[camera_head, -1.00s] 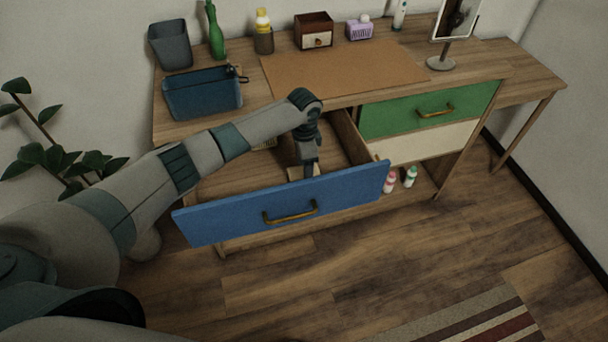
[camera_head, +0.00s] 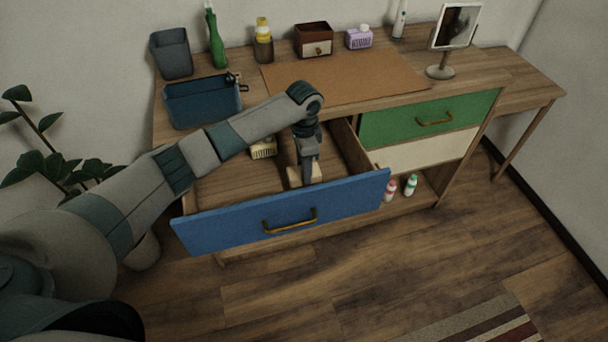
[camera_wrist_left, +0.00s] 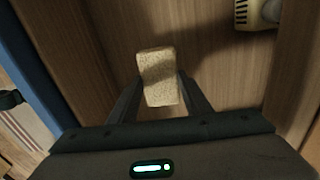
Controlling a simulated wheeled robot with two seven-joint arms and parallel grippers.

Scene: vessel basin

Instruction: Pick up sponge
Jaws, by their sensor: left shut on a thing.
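The sponge (camera_wrist_left: 159,77) is a pale tan, speckled block. In the left wrist view it sits between the two fingers of my left gripper (camera_wrist_left: 160,92), which is shut on it. In the head view my left gripper (camera_head: 305,178) points down inside the open blue drawer (camera_head: 270,219), and the sponge (camera_head: 293,177) shows as a pale patch at its fingertips. I cannot tell whether the sponge touches the drawer floor. My right gripper is not in view.
A cream brush-like item (camera_head: 264,149) lies in the drawer's back part, also at the left wrist view's upper right (camera_wrist_left: 262,13). A blue basin (camera_head: 203,104) stands on the desktop at left, beside a brown mat (camera_head: 345,82). Two small bottles (camera_head: 400,187) stand on the low shelf.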

